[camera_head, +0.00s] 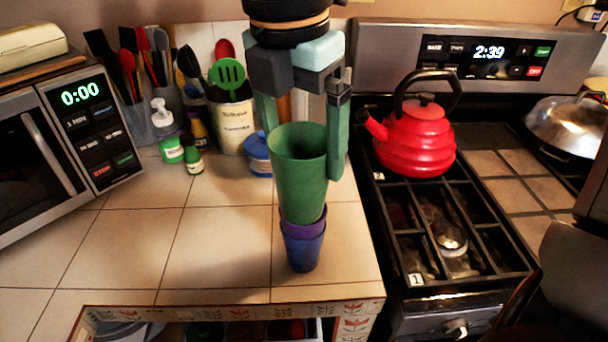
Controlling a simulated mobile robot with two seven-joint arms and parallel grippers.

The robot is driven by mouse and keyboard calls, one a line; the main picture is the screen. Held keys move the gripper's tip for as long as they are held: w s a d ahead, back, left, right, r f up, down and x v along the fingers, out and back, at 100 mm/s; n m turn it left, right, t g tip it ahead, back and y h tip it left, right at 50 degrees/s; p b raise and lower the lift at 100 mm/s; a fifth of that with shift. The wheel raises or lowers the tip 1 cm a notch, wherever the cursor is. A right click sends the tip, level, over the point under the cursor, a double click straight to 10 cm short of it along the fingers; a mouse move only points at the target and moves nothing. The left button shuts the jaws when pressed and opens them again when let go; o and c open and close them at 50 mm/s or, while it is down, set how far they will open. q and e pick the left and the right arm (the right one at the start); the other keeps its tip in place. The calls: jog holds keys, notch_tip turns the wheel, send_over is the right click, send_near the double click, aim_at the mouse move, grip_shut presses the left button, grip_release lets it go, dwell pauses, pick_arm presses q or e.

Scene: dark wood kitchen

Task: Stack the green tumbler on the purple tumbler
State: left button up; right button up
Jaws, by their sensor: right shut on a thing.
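The green tumbler (298,175) is upright between the fingers of my right gripper (303,150), which comes down from above and is shut on it. The purple tumbler (304,228) shows as a band just below the green one. The green tumbler's base overlaps the purple rim; I cannot tell whether it is inside and touching or held just above. A blue tumbler (303,252) is under the purple one, standing on the tiled counter (215,250) near its front right. My left gripper is not in view.
A blue pot (257,155), a utensil crock (235,125) and small green bottles (192,155) stand behind on the left. A microwave (70,140) is at far left. The stove with a red kettle (415,140) is on the right. The front-left counter is clear.

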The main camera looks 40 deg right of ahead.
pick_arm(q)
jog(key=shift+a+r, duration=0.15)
pick_arm(e)
jog(key=w+d+f, duration=0.3)
jog(key=w+f, duration=0.1)
jog(key=f, duration=0.5)
jog(key=shift+w, duration=0.15)
jog(key=shift+f, duration=0.1)
jog(key=shift+f+b, duration=0.55)
jog(key=shift+b, duration=0.3)
jog(key=o, duration=1.4)
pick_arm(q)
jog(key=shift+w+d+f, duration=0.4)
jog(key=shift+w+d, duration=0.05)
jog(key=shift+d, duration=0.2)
pick_arm(e)
jog(key=shift+o, duration=0.2)
